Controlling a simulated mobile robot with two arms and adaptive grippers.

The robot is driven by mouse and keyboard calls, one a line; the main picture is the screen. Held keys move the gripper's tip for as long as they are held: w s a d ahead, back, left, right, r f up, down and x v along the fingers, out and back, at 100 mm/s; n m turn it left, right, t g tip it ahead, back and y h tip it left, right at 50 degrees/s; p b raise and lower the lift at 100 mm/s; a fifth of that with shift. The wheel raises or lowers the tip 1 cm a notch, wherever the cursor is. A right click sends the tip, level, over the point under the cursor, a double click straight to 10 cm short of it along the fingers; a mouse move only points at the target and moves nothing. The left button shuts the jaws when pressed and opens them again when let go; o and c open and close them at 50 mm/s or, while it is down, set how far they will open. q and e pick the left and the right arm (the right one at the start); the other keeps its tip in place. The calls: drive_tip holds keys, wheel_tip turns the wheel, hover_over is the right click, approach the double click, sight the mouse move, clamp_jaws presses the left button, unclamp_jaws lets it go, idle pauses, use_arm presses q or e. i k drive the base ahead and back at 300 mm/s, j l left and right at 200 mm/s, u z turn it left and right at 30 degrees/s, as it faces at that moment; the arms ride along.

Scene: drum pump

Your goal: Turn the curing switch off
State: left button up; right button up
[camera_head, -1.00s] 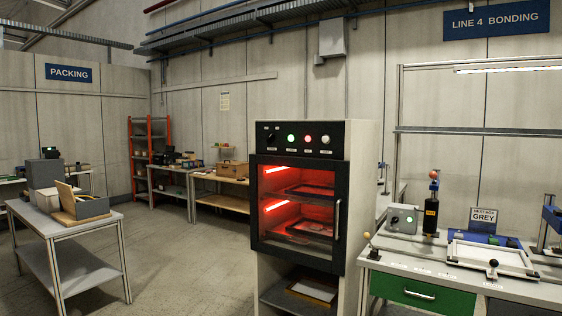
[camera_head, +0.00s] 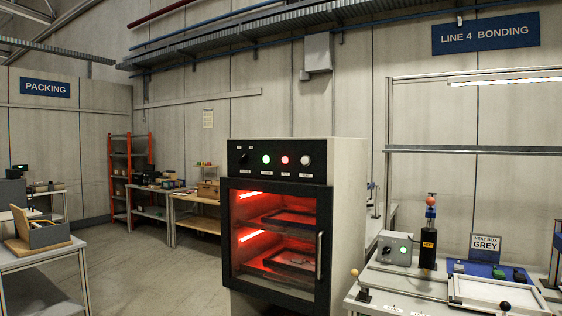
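The curing cabinet (camera_head: 336,200) stands in the middle of the view. Its glass door (camera_head: 278,238) is shut, and red light glows on the shelves inside. On its black top panel (camera_head: 276,175) are a dark rotary switch (camera_head: 243,159) at the left, a lit green lamp (camera_head: 266,159), a lit red lamp (camera_head: 285,160) and a pale round button (camera_head: 305,161). The labels are too small to read, and I cannot tell the switch's position for sure. Neither of my grippers is in view.
At the right, a bonding bench (camera_head: 402,300) carries a grey control box (camera_head: 394,248), a black cylinder with an orange ball (camera_head: 429,245), and a white frame (camera_head: 497,292). A packing table (camera_head: 50,252) stands at the left. The floor (camera_head: 150,270) between is clear.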

sight(244, 159)
drive_tip(key=i+l+z, duration=0.1)
drive_tip(key=i, duration=1)
